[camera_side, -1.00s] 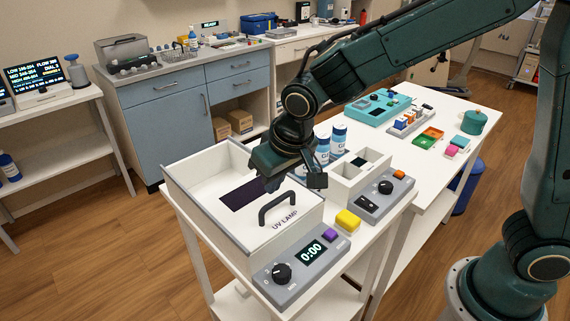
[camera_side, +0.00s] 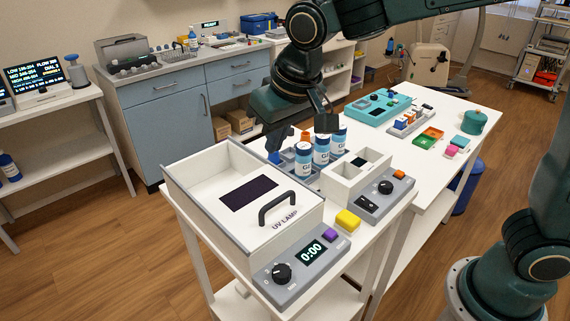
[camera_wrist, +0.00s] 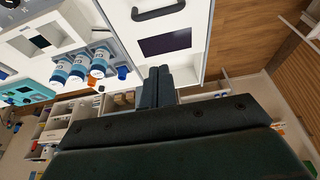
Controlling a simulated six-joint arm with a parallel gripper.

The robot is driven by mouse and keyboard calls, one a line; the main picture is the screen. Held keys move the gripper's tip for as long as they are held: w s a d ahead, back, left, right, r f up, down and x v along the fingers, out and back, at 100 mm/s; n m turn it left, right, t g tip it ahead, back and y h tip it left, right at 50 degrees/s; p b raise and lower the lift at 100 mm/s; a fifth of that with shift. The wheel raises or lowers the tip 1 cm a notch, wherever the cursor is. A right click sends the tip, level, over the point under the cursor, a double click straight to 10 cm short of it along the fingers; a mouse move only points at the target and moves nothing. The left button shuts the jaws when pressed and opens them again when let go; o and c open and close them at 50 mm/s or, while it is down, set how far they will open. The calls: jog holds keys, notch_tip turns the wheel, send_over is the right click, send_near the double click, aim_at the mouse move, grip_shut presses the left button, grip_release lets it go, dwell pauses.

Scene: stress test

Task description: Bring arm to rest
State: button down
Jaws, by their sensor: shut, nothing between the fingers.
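My gripper (camera_side: 276,150) is raised above the back of the white table, behind the UV lamp box and beside the bottles. Its fingers point down and are together, with nothing between them. In the wrist view the shut fingers (camera_wrist: 157,86) show dark against the white box edge. The UV lamp box (camera_side: 190,168) has a dark window and a black handle (camera_side: 277,206). Its display reads 0:00. Several white and blue bottles (camera_side: 322,149) stand in a grey rack near the gripper. They also show in the wrist view (camera_wrist: 80,66).
A white two-well block (camera_side: 345,182) and a grey control unit (camera_side: 378,203) stand right of the bottles. A yellow block (camera_side: 347,220) lies in front. A teal device (camera_side: 378,106) and coloured trays (camera_side: 428,137) sit farther back. The air above the lamp box is clear.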

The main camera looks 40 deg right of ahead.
jog(key=shift+s+r, duration=0.15)
jog(key=shift+r, duration=0.15)
jog(key=shift+d, duration=0.1)
jog(key=s+d+r, duration=0.3)
jog(key=s+d, duration=0.6)
jog(key=d, duration=0.1)
jog(key=s+d+f, duration=0.1)
jog(key=s+d, duration=0.2)
jog(key=s, duration=0.3)
jog(key=s+d+f+t, duration=0.1)
jog(key=s+d, duration=0.2)
jog(key=s, duration=0.3)
jog(key=shift+d+f, duration=0.15)
jog(key=shift+f, duration=0.25)
